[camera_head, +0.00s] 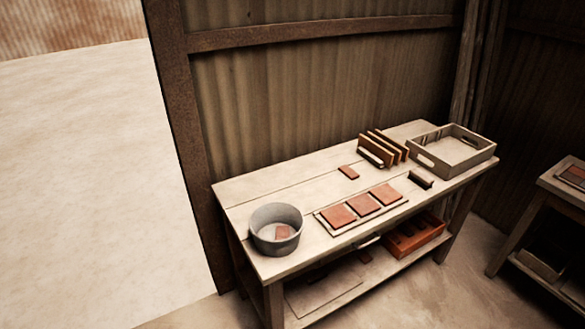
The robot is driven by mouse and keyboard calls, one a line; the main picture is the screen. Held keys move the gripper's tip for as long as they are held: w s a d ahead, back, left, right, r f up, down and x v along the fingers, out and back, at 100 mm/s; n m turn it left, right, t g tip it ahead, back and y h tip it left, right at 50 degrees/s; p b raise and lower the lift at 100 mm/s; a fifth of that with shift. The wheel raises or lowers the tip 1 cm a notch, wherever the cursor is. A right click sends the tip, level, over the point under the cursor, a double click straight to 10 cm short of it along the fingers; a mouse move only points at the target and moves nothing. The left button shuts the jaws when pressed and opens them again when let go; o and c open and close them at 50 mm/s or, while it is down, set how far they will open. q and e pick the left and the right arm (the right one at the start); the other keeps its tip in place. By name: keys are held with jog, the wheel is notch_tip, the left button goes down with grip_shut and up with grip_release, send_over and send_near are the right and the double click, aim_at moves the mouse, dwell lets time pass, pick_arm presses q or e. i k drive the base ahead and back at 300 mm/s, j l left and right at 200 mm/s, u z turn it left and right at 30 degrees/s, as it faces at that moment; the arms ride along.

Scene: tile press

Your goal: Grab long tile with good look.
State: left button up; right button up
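Three squarish red tiles lie in a row on a pale board (327,229) on the table: a left tile (338,215), a middle tile (364,204) and a right tile (385,194). A smaller red tile (348,172) lies alone behind them. A reddish piece (282,231) lies inside a grey metal tub (263,236) at the table's left end. A rack with several upright tan slabs (383,147) stands at the back. I cannot tell which of these is the long tile. Neither of my grippers is in view.
The wooden table (240,190) stands against a corrugated wall. A pale wooden tray (470,160) and a small dark block (420,179) are at its right. An orange-red crate (414,236) sits on the lower shelf. Another table (550,184) with tiles is far right. Open floor lies left.

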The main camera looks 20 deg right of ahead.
aim_at(347, 171)
jog(key=l+u, duration=0.8)
jog(key=l, duration=0.2)
jog(key=l+u, duration=0.15)
jog(key=l, duration=0.2)
jog(key=k+l+u, duration=0.1)
jog(key=l, duration=0.25)
jog(key=k+l+u, duration=0.15)
jog(key=l, duration=0.2)
jog(key=k+l, duration=0.1)
jog(key=l, duration=0.25)
jog(key=k+l, duration=0.1)
jog(key=l, duration=0.25)
jog(key=k+l+u, duration=0.1)
jog(key=l, duration=0.25)
